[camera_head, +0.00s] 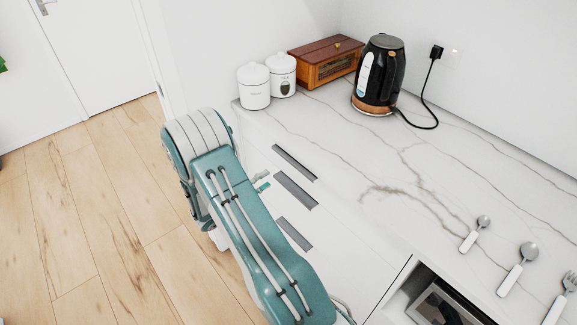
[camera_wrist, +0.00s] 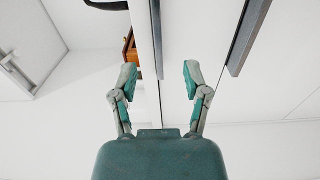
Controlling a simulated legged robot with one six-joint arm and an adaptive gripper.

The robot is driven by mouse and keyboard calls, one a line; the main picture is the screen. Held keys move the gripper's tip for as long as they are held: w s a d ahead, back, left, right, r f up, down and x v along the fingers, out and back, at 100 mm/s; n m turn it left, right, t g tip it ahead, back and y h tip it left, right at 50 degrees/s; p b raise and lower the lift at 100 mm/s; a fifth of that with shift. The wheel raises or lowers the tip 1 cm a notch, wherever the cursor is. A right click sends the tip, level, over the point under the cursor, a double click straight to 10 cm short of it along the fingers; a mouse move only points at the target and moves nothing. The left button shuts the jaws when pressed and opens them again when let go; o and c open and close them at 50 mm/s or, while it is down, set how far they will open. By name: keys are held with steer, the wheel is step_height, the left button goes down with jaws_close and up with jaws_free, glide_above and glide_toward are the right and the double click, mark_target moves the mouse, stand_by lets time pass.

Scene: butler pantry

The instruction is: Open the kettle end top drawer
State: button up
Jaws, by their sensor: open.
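The kettle end drawers show as a white front with several dark bar handles, below the kettle (camera_head: 379,75) end of the counter. The top drawer's handle (camera_head: 295,162) is the one nearest the worktop, and its drawer looks closed. In the wrist view this handle (camera_wrist: 157,38) runs upright in the picture, in line with the gap between my fingers. My gripper (camera_wrist: 160,78) is open and empty, one finger on each side of that line. Whether it touches the handle cannot be told. In the head view my gripper (camera_head: 262,182) is mostly hidden behind my arm, left of the handles.
Lower handles (camera_head: 296,189) sit below; one (camera_wrist: 247,35) is right of my fingers in the wrist view. White canisters (camera_head: 254,87), a wooden box (camera_head: 325,62) and cutlery (camera_head: 475,234) rest on the marble worktop (camera_head: 400,165). An open niche (camera_head: 400,300) is lower right. The wood floor (camera_head: 90,220) is clear.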

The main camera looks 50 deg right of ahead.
mark_target(290, 165)
steer(key=d, duration=0.6)
steer(key=s+d, duration=0.1)
steer(key=d, duration=0.2)
steer(key=shift+d, duration=0.25)
steer(key=shift+a, duration=0.1)
steer(key=shift+a, duration=0.1)
jaws_close()
